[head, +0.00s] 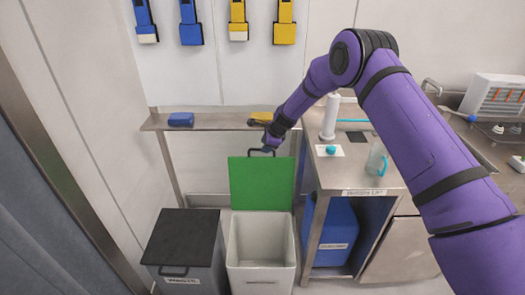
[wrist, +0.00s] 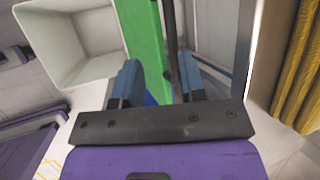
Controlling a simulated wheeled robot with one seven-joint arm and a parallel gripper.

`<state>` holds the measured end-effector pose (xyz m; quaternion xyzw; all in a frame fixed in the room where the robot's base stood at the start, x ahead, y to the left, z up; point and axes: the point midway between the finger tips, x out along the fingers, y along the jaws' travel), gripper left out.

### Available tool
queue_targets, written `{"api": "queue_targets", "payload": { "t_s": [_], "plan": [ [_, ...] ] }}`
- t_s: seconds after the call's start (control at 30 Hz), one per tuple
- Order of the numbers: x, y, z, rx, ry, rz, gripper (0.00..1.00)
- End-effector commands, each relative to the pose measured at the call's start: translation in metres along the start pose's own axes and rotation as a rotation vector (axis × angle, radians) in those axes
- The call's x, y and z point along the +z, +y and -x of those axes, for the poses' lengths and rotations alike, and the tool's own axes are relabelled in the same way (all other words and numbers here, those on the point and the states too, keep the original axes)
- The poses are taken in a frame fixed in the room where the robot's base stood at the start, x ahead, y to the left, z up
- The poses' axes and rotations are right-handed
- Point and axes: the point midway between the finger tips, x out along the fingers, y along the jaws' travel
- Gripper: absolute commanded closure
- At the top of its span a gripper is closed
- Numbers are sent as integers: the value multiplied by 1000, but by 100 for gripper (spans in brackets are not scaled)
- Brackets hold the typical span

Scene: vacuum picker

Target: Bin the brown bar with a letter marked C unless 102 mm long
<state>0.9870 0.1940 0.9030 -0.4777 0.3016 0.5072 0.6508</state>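My gripper (head: 267,146) is at the top edge of the raised green lid (head: 262,182), in front of the shelf. In the wrist view its two blue fingers (wrist: 158,82) stand apart, with a gap between them. The green lid (wrist: 147,35) and its dark handle (wrist: 171,40) show in line with that gap; I cannot tell whether the fingers touch the handle. The white bin (head: 261,238) below the lid is open and looks empty. I see no brown bar with a letter C.
A dark-lidded bin (head: 183,238) stands closed left of the white bin. A shelf (head: 220,121) carries a blue item (head: 181,119) and a yellow item (head: 262,116). A counter (head: 365,176) with a white dispenser (head: 330,118) and a clear jug (head: 376,160) is to the right.

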Motion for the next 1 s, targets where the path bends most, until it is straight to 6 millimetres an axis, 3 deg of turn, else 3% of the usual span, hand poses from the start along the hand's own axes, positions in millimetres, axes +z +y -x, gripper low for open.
{"api": "queue_targets", "payload": {
  "t_s": [0.1,0.3,0.83,0.93,1.0],
  "plan": [
    [0,-1,22,-1,0,-1,62],
    [0,0,45,1,0,0,62],
    [0,-1,57,-1,1,7,62],
    [3,-5,76,-7,2,41,62],
    [6,-7,100,-11,5,86,62]
  ]
}}
